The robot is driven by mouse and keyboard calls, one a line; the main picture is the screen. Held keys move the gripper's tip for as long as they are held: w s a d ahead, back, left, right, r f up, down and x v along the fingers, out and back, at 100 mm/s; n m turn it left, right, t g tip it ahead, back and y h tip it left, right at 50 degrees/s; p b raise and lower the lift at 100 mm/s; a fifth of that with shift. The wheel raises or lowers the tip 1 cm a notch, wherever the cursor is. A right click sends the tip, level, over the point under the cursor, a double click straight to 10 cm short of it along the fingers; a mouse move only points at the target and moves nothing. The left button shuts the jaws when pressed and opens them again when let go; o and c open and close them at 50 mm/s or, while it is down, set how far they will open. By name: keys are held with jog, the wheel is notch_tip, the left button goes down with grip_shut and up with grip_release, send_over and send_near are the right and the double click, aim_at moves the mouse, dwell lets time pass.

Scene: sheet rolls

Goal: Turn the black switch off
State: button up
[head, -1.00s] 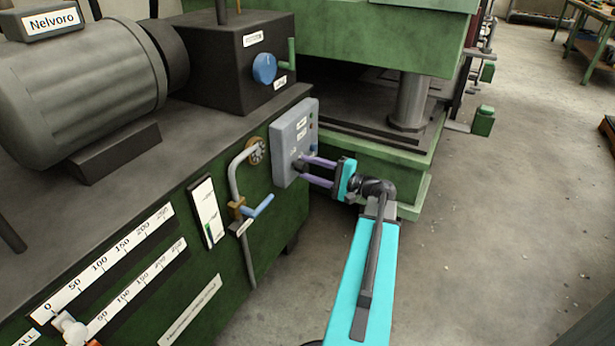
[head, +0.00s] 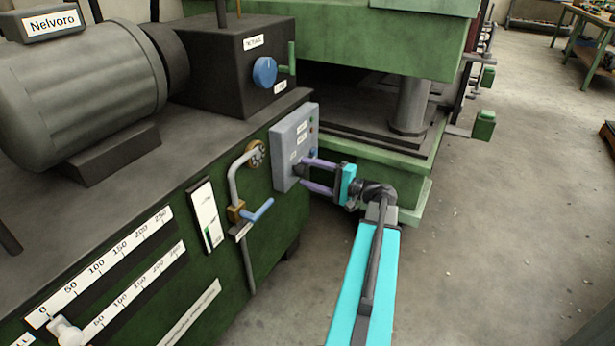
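The grey control box (head: 293,133) is fixed to the side of the green machine. It carries small white labels and small coloured lamps. The black switch (head: 299,167) is low on the box face, small and partly hidden by my gripper's fingertips. My gripper (head: 304,173), with two purple fingers on a teal hand, reaches in from the right. Its fingers are apart, one above the other, with the tips at the switch. I cannot tell whether they touch it, nor which way the switch is turned.
A blue dial (head: 264,71) sits on the dark housing above the box. A pipe with a blue-handled valve (head: 257,210) is left of the box. A green press (head: 420,180) stands close behind my gripper. The floor (head: 510,230) at right is open.

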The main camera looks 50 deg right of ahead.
jog(key=shift+s+d+r, duration=0.1)
jog(key=shift+s+d, duration=0.05)
jog(key=shift+s, duration=0.2)
jog(key=p+v, duration=0.3)
jog(key=v, duration=1)
jog(key=shift+s, duration=0.15)
dwell(0.5)
